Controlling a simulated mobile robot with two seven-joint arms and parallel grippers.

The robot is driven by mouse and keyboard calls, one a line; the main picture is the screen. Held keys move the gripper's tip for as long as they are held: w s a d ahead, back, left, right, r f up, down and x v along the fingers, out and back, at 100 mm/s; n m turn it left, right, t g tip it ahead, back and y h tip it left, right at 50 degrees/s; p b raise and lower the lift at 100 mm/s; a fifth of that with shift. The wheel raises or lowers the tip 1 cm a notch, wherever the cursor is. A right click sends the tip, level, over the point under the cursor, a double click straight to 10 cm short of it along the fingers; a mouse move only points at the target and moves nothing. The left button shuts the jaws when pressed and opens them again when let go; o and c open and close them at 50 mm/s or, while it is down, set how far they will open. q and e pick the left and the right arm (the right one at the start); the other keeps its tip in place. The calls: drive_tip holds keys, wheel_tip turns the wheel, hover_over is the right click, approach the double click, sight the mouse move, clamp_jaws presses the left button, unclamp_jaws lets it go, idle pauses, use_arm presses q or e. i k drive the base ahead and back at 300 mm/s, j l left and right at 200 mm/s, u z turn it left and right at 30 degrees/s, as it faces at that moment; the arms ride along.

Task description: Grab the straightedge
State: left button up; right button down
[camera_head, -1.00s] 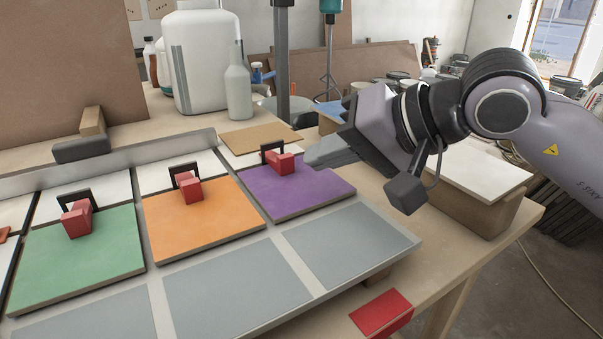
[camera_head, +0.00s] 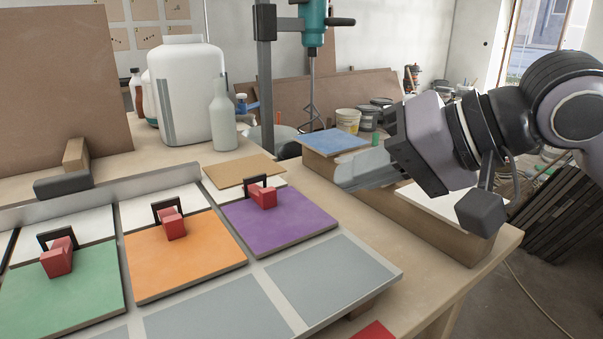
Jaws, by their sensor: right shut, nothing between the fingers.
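I cannot make out a loose straightedge for certain. A long grey metal strip (camera_head: 150,182) runs along the back of the tile board; I cannot tell whether it is the straightedge or part of the board. My right gripper (camera_head: 348,178) is shut and empty. Its grey fingers point left, in front of the long tan block at the right of the table, to the right of the purple tile (camera_head: 285,222) and apart from it. My left gripper is not in view.
Orange (camera_head: 185,258) and green (camera_head: 70,300) tiles lie left of the purple one, with red-and-black clamp-like pieces by them. A blue tile (camera_head: 335,142) and a white tile lie on the tan block (camera_head: 440,232). A white jug (camera_head: 188,90) and grey bottle (camera_head: 222,120) stand behind.

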sight(58, 196)
drive_tip(key=k+l, duration=0.1)
drive_tip(key=l, duration=0.2)
drive_tip(key=k+l, duration=0.15)
drive_tip(key=l, duration=0.2)
drive_tip(key=k+l, duration=0.1)
drive_tip(key=l, duration=0.2)
drive_tip(key=k+l, duration=0.1)
drive_tip(key=l, duration=0.25)
